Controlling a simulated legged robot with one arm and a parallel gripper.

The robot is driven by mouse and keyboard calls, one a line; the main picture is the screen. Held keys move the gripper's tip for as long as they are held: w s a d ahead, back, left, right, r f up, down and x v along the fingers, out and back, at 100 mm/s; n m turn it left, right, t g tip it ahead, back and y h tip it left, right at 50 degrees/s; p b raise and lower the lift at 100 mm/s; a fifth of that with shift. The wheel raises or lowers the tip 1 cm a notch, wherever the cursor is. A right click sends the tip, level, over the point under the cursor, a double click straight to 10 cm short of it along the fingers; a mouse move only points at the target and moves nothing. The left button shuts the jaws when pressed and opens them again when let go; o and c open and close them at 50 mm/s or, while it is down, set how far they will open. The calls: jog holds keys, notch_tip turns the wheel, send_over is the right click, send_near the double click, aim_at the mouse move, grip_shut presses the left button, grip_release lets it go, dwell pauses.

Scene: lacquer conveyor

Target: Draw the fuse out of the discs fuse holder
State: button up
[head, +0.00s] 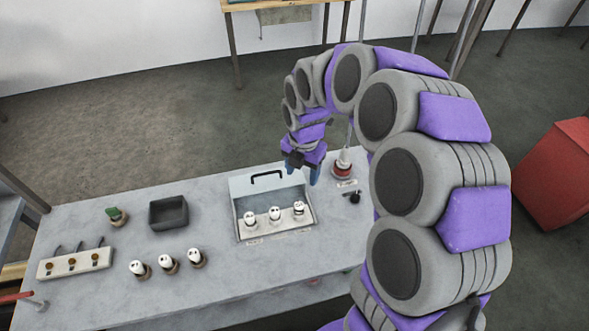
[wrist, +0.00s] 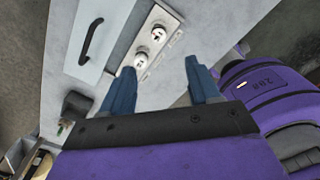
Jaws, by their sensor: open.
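A grey fuse box (head: 238,213) with its lid (head: 266,181) raised stands on the bench. Inside it a pale strip carries three white fuses, left (head: 251,218), middle (head: 275,213) and right (head: 298,208). Two fuses, one nearer the picture's top (wrist: 158,33) and one below it (wrist: 140,61), show in the wrist view; the third is not visible there. The markings are too small to read, so I cannot tell which holder is discs. My gripper (head: 303,173) is open and empty, above and behind the box's right end. Its blue fingers (wrist: 158,84) are apart, clear of the fuses.
Three loose white-topped pieces (head: 168,262) stand left of the box. A dark bin (head: 168,213), a green item (head: 116,215) and a strip with several hooks (head: 75,263) lie farther left. A red-based item (head: 343,168) stands right of my gripper. Front bench is mostly clear.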

send_near(299, 205)
jog(key=f+b, duration=0.1)
jog(key=f, duration=0.2)
jog(key=d+f+b, duration=0.1)
jog(key=f, duration=0.2)
jog(key=f+b, duration=0.1)
jog(key=f, duration=0.2)
jog(key=shift+d+f, duration=0.1)
jog(key=shift+d, duration=0.2)
jog(key=shift+f, duration=0.35)
jog(key=shift+a+f, duration=0.25)
jog(key=shift+a, duration=0.5)
jog(key=shift+a+f, duration=0.2)
jog(key=shift+a, duration=0.55)
jog(key=shift+d+r, duration=0.15)
jog(key=shift+d, duration=1)
jog(key=c, duration=0.4)
jog(key=shift+c, duration=0.9)
jog(key=shift+a, duration=0.6)
jog(key=c, duration=0.4)
jog(key=o, duration=0.4)
jog(key=shift+d, duration=0.1)
grip_shut()
